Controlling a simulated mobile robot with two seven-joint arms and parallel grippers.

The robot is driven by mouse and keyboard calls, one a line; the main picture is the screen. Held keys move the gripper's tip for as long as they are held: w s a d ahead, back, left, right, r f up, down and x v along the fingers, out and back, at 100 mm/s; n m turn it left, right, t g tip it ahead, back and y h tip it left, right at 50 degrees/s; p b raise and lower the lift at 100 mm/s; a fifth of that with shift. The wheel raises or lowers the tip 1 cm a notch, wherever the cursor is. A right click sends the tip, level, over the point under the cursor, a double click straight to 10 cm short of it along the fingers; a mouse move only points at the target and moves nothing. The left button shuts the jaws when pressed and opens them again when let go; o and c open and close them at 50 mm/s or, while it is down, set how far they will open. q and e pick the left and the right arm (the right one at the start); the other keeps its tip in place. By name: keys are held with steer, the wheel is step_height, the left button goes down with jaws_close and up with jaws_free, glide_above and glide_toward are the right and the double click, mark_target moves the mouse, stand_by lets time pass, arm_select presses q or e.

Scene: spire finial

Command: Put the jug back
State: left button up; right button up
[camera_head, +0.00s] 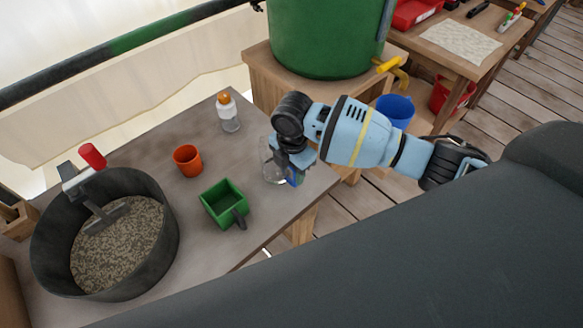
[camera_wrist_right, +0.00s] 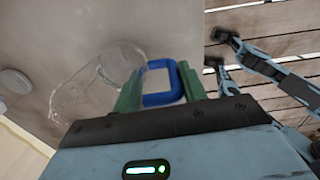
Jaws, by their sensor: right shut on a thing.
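The jug is clear with a blue handle. Its glassy body (camera_head: 269,172) shows faintly near the right edge of the table, partly behind my right gripper (camera_head: 290,163). In the right wrist view the see-through body (camera_wrist_right: 88,82) lies left of the fingers. The blue handle (camera_wrist_right: 160,99) is between the green fingers of my right gripper (camera_wrist_right: 160,92), which is shut on it. I cannot tell whether the jug's base touches the table. My left gripper is not seen.
The grey table (camera_head: 150,185) holds a green box-shaped scoop (camera_head: 222,203), an orange cup (camera_head: 187,160), an orange-capped bottle (camera_head: 228,112) and a dark pan of gravel (camera_head: 165,235). Behind stands a green barrel (camera_head: 325,45) with a yellow tap (camera_head: 388,65). A blue bucket (camera_head: 396,110) is beyond my right arm.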

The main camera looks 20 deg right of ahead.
steer(key=shift+f, duration=0.1)
steer(key=o, duration=1.4)
steer(key=shift+c, duration=0.2)
step_height(320, 180, up, 12)
steer(key=shift+f+p, duration=0.2)
steer(key=shift+p, duration=0.4)
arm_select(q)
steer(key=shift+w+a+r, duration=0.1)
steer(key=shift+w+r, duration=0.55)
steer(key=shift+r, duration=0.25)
arm_select(e)
steer(key=shift+r, duration=0.4)
